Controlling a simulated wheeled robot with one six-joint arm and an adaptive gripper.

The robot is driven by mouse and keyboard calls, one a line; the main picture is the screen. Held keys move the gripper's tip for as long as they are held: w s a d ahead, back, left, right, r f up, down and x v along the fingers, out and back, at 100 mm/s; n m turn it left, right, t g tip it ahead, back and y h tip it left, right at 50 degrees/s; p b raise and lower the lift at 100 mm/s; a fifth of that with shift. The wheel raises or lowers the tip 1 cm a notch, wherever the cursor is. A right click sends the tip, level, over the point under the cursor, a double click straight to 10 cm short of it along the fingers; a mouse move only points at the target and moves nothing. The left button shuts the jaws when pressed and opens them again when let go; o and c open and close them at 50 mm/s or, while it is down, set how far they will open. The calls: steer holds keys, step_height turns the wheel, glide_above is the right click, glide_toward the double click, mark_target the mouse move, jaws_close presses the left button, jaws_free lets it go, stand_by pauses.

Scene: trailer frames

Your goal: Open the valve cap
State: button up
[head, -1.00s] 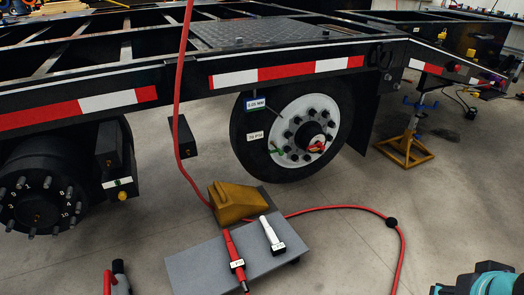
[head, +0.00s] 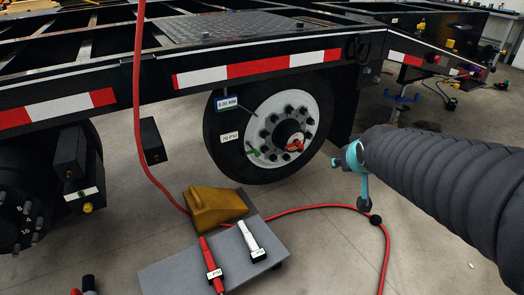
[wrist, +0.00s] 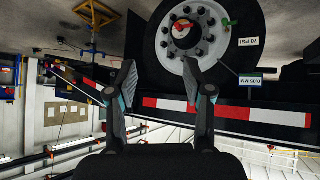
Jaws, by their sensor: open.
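The wheel (head: 266,130) has a black tyre and a white rim with several dark lug nuts. A small green piece (head: 252,150), which may be the valve cap, sits at the lower left of the rim. A red piece (head: 295,146) sits near the hub. In the wrist view the wheel is upside down, with the green piece (wrist: 226,22) right of the red piece (wrist: 181,25). My gripper (head: 350,184) is open and empty, to the right of the wheel and apart from it. Its fingers (wrist: 160,82) point towards the wheel in the wrist view.
A grey board (head: 172,268) on the floor holds a red tool (head: 211,262) and a white tool (head: 250,240). A yellow chock (head: 215,207) stands behind them. A red hose (head: 310,208) runs across the floor. The trailer frame (head: 350,50) overhangs the wheel.

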steer(key=w+a+f+n+t+y+b, duration=0.1)
steer(key=w+a+f, duration=0.15)
steer(key=w, duration=0.45)
steer(key=w+a+f+n+t+y, duration=0.1)
steer(key=w+f+t, duration=0.15)
steer(key=w, duration=0.55)
steer(key=n+t+y+b, duration=0.2)
steer(key=n+y+b, duration=0.2)
steer(key=y, duration=0.4)
glide_toward(259, 155)
steer(key=x, duration=0.9)
steer(key=shift+a+r, duration=0.1)
steer(key=shift+a, duration=0.1)
jaws_close()
